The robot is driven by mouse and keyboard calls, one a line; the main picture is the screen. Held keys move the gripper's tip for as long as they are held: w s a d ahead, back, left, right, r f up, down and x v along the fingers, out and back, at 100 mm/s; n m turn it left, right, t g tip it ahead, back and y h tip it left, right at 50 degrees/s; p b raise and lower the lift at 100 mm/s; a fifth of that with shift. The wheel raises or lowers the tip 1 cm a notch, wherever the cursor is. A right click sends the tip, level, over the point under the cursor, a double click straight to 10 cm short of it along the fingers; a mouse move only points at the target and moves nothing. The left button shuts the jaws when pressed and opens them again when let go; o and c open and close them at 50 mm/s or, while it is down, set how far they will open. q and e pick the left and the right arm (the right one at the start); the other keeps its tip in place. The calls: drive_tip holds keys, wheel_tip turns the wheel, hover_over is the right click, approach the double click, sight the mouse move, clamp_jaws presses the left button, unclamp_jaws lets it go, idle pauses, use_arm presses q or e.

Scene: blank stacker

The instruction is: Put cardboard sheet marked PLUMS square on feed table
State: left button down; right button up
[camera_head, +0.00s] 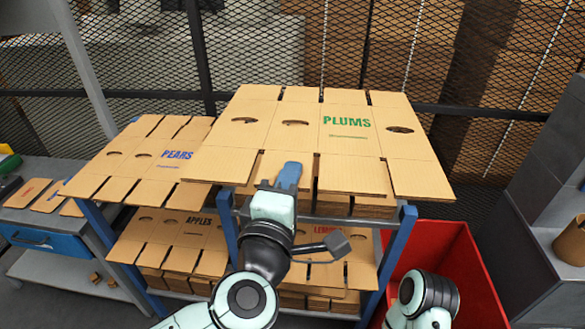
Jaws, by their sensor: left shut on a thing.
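The cardboard sheet marked PLUMS (352,151) is a wide tan die-cut blank with green print, slots and oval holes. It lies about level over the upper right of a blue-posted rack (403,232), above a stack of similar blanks (333,205). I cannot tell whether it rests on that stack or is raised off it. My left gripper (288,177) is shut on the sheet at its near edge, left of the print; a blue finger shows on top. The lower finger is hidden. My right arm shows at the lower right, but its gripper is out of view. I cannot identify the feed table.
A PEARS blank (150,160) lies just left of the PLUMS sheet. APPLES (180,236) and LEMONS (345,262) stacks sit on the lower shelf. A red bin (460,270) stands right. A grey bench with a blue drawer (40,238) is left. Mesh fencing (265,40) closes the back.

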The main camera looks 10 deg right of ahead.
use_arm(q)
drive_tip(key=d+r+p+v, duration=0.1)
drive_tip(key=v, duration=0.7)
drive_tip(key=shift+s+r, duration=0.15)
drive_tip(key=shift+s, duration=0.35)
use_arm(e)
drive_tip(key=shift+w+r, duration=0.5)
drive_tip(key=shift+r, duration=0.25)
